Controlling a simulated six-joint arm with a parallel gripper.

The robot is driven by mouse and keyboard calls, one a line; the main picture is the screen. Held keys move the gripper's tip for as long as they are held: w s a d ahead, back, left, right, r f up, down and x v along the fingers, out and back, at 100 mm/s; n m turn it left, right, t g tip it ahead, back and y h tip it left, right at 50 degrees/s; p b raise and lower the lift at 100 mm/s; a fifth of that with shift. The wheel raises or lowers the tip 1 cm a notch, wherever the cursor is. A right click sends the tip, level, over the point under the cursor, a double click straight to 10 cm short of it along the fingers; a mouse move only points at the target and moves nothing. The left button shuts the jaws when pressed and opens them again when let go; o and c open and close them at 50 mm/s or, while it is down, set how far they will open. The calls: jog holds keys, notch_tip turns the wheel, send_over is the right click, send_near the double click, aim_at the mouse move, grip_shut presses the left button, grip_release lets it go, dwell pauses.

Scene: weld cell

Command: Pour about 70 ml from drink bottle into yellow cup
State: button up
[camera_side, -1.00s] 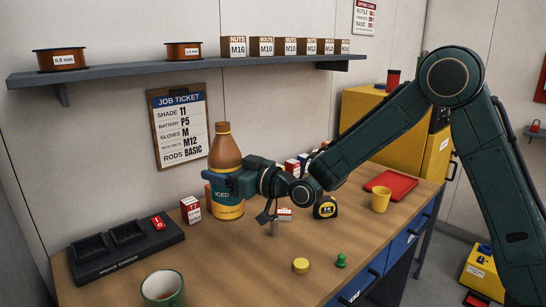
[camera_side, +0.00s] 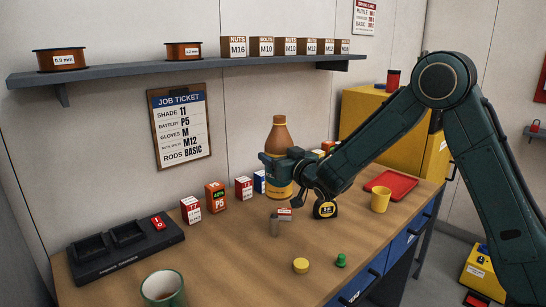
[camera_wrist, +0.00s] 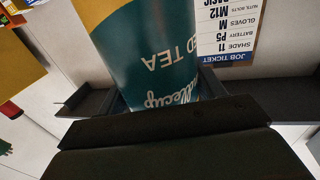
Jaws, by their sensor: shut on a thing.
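The drink bottle (camera_side: 279,138), brown with a teal and yellow iced tea label, is upright towards the back of the bench. My gripper (camera_side: 277,158) is shut around its label. In the wrist view the bottle (camera_wrist: 155,45) fills the space between the fingers, with its label upside down. Its cap and base are out of that view. In the side view its lower part is partly hidden by my gripper and wrist. The yellow cup (camera_side: 380,199) stands upright to the right of the bottle, near the bench's right edge, apart from my gripper.
A red tray (camera_side: 391,184) lies behind the cup. A tape measure (camera_side: 325,208) is between bottle and cup. Small boxes (camera_side: 215,196) line the back. A green-rimmed mug (camera_side: 162,290), yellow cap (camera_side: 300,265) and green piece (camera_side: 341,260) are at the front. The shelf (camera_side: 190,67) is above.

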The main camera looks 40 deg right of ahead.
jog(key=s+d+r+m+g+h, duration=0.3)
jog(key=s+d+m+g+h, duration=0.15)
jog(key=d, duration=0.65)
jog(key=s+d+r+m+g+h, duration=0.2)
jog(key=s+d+m+g+h, duration=0.3)
jog(key=d, duration=0.6)
notch_tip(320, 180, down, 11)
jog(key=n+t+h, duration=0.1)
jog(key=t, duration=0.1)
jog(key=shift+s+a+r+t, duration=0.2)
jog(key=shift+s+t, duration=0.15)
jog(key=shift+s, duration=0.1)
jog(key=shift+r, duration=0.1)
